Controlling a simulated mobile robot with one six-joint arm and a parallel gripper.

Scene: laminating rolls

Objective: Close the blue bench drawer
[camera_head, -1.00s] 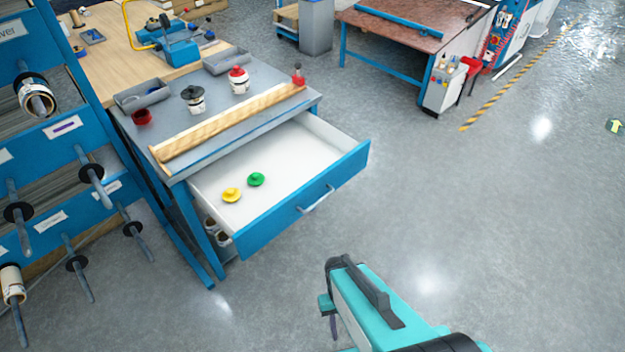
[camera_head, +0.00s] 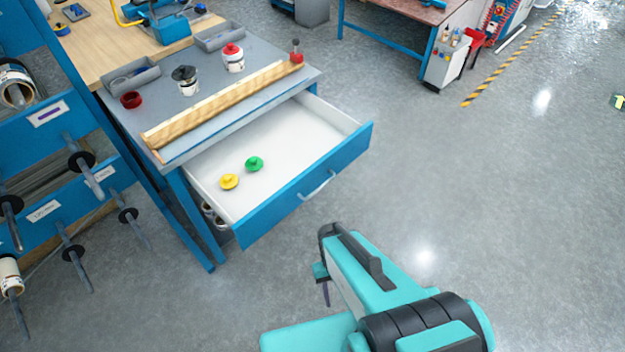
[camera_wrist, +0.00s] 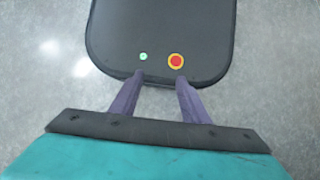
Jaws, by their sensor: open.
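The blue bench drawer (camera_head: 268,214) stands pulled out from the grey-topped bench. Its blue front has a pale bar handle (camera_head: 318,185). A yellow knobbed disc (camera_head: 229,181) and a green knobbed disc (camera_head: 254,163) lie on its white floor. My gripper (camera_head: 326,293) is in front of the drawer, lower in the picture and apart from the handle. In the wrist view, the two purple fingers of my gripper (camera_wrist: 160,80) are spread with nothing between them. The drawer and handle do not show there.
On the bench top lie a wooden strip (camera_head: 225,108), a red-lidded pot (camera_head: 233,58), a black-lidded pot (camera_head: 186,80) and grey trays. A blue rack (camera_head: 50,115) with rods stands at the left. Grey floor (camera_head: 500,220) is clear at the right. A dark panel (camera_wrist: 160,35) with two buttons lies below my fingers.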

